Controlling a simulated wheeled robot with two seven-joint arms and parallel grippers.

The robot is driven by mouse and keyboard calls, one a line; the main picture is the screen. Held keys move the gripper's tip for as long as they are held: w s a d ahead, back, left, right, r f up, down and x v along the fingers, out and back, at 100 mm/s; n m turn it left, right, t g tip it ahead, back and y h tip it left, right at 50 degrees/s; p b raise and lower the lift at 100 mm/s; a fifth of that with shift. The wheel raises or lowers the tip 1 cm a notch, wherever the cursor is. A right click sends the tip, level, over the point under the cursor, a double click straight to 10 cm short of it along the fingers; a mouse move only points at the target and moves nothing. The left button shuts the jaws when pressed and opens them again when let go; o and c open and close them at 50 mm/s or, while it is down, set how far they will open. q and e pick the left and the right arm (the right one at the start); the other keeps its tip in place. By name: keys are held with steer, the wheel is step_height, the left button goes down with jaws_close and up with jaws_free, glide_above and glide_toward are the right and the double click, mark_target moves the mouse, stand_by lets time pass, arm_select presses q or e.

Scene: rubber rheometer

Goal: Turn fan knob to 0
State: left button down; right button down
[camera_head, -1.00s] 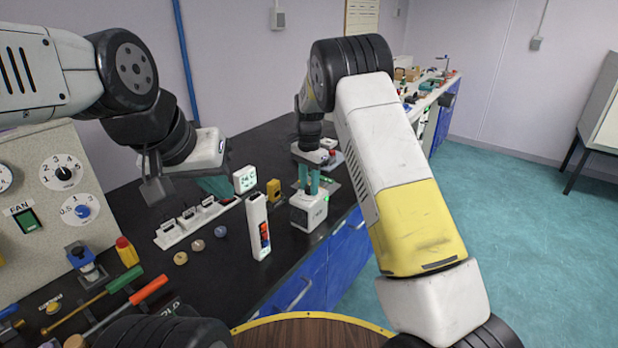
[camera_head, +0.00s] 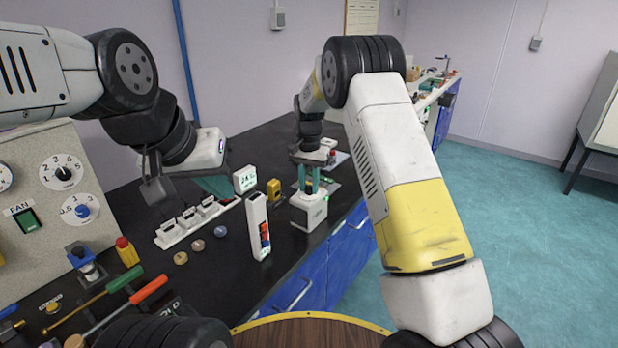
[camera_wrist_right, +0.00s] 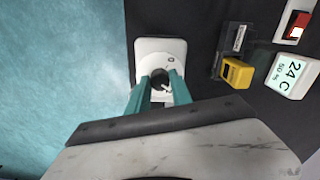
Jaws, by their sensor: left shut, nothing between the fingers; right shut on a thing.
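A white box (camera_head: 309,210) with a dark knob stands near the right edge of the black bench. In the right wrist view the box (camera_wrist_right: 160,47) carries a round black knob (camera_wrist_right: 158,76) with a light pointer mark; a "0" is printed above right of it. The pointer slants toward the lower right, not at the "0". My right gripper (camera_head: 310,180) reaches down from above, its teal fingers shut on the knob, one on each side; they also show in the right wrist view (camera_wrist_right: 158,90). My left gripper (camera_head: 216,188) is shut and empty above the bench.
A panel (camera_head: 40,165) with dials and a green switch labelled FAN stands at left. A white display (camera_head: 244,179), a yellow block (camera_head: 274,190) and an upright white holder (camera_head: 258,228) are near the box. Tools lie at the front left.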

steer(key=n, duration=0.4)
steer(key=shift+n, duration=0.4)
steer(key=n, duration=0.9)
steer(key=shift+n, duration=0.4)
steer(key=n, duration=0.4)
steer(key=shift+n, duration=0.4)
steer(key=c, duration=1.1)
jaws_free()
steer(key=shift+c, duration=0.2)
